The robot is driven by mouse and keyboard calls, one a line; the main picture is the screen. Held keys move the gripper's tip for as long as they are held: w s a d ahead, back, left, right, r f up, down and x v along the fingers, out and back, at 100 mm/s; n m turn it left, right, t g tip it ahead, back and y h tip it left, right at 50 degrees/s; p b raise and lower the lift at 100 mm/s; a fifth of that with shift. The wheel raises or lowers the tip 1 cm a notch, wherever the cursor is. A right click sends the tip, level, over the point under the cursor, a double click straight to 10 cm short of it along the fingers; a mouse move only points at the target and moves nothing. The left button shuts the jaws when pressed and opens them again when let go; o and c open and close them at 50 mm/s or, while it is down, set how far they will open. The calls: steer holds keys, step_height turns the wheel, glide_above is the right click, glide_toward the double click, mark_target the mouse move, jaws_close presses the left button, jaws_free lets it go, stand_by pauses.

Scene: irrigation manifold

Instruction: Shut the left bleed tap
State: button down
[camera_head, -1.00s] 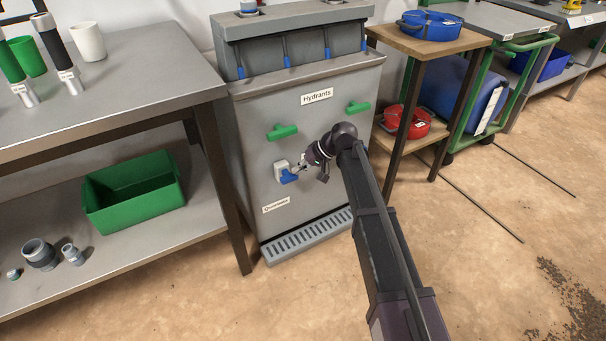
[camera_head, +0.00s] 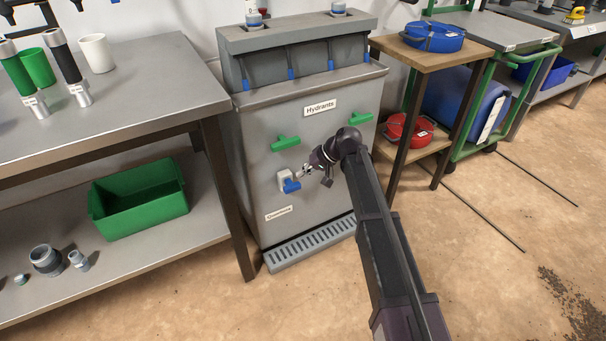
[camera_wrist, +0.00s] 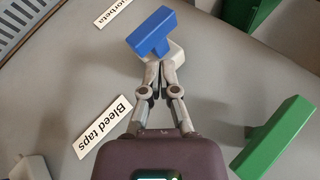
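The left bleed tap has a pale body and a blue handle (camera_head: 291,187). It sits low on the left of the grey cabinet front (camera_head: 325,215), and the handle lies roughly level there. In the wrist view the blue handle (camera_wrist: 152,32) is just beyond my fingertips. My gripper (camera_head: 303,173) is just right of the tap, pointing at it. In the wrist view my gripper's fingers (camera_wrist: 160,72) are close together with nothing seen between them. Whether they touch the tap is unclear. A "Bleed taps" label (camera_wrist: 104,127) shows beside the fingers.
Green hydrant handles show above the bleed tap, one on the left (camera_head: 285,143) and one on the right (camera_head: 360,118). A grated drip ledge (camera_head: 310,243) juts out at the cabinet's foot. A workbench (camera_head: 130,95) stands left, a wooden stand (camera_head: 430,55) right.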

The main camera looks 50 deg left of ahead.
steer(key=w+f+p+v, duration=0.1)
steer(key=p+v, duration=0.4)
steer(key=v, duration=0.5)
steer(key=shift+w+d+p, duration=0.3)
steer(key=shift+w+p, duration=0.05)
steer(key=shift+w, duration=0.15)
